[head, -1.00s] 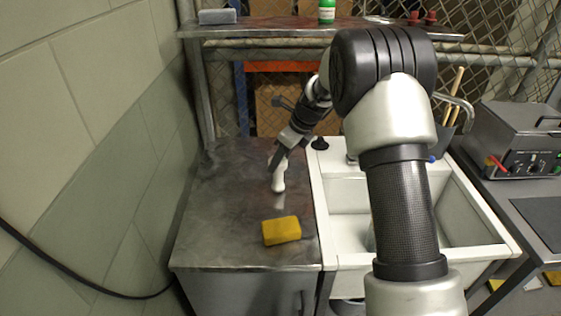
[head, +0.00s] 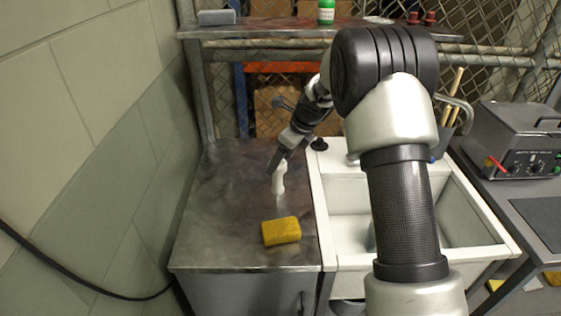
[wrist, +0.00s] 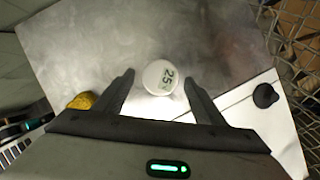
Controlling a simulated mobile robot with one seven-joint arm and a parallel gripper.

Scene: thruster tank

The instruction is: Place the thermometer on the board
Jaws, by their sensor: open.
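The thermometer (head: 279,180) is a small white upright piece standing on the grey metal board (head: 225,215) left of the sink. My gripper (head: 273,164) is just above and beside the thermometer in the head view. In the wrist view my gripper (wrist: 158,78) is open, with one dark finger on each side of the thermometer and a gap at both sides. Part of the thermometer's upper body is hidden by a finger in the head view.
A yellow sponge (head: 281,231) lies on the board in front of the thermometer. The white sink (head: 315,215) borders the board on the right, with a black knob (head: 319,144) at its back corner. A wall stands left, a shelf (head: 270,32) behind. The board's left part is clear.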

